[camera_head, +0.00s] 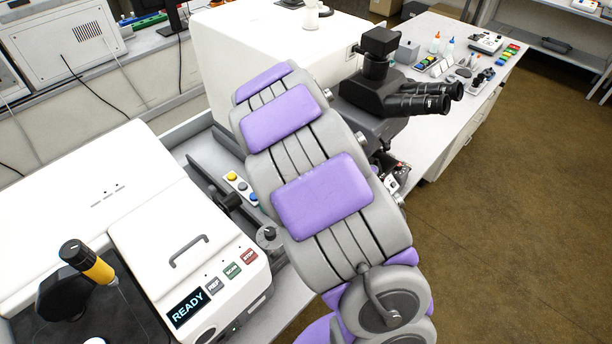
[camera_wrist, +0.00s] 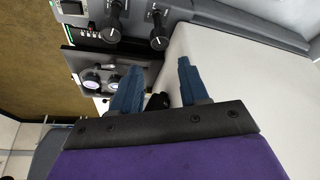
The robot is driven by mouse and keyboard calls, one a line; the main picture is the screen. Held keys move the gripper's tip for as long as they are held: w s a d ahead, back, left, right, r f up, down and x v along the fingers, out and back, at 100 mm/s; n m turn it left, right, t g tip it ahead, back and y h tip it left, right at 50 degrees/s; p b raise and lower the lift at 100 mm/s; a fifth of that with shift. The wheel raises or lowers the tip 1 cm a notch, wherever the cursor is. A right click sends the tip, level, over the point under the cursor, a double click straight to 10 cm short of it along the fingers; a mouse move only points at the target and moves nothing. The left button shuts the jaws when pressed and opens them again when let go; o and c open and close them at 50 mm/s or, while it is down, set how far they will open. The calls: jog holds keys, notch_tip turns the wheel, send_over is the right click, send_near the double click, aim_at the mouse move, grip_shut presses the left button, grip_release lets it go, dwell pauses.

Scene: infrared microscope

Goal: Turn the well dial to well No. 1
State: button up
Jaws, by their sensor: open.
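My gripper (camera_wrist: 160,64) is open in the wrist view, its two blue fingers apart with nothing held between their tips. A small black rounded part (camera_wrist: 157,101) shows low between the fingers; I cannot tell what it is. In the head view my purple and grey arm hides the gripper. A small grey round dial with a dark top (camera_head: 268,236) stands beside the white instrument at centre left. No well numbers are readable, so I cannot tell whether this is the well dial or where it points.
The white instrument (camera_head: 185,245) has a READY display. The microscope eyepieces (camera_head: 425,98) stand right of my arm. A yellow-handled tool (camera_head: 95,265) is at lower left. Brown floor is clear at right.

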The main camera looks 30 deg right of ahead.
jog(key=x, duration=0.3)
jog(key=b+x, duration=0.1)
jog(key=x, duration=0.5)
jog(key=shift+a+f, duration=0.2)
jog(key=shift+a, duration=0.15)
jog(key=shift+w+d+f, duration=0.1)
jog(key=shift+d+f, duration=0.2)
jog(key=shift+d, duration=0.4)
jog(key=shift+a, duration=0.3)
jog(key=c, duration=0.5)
jog(key=shift+c, duration=1.3)
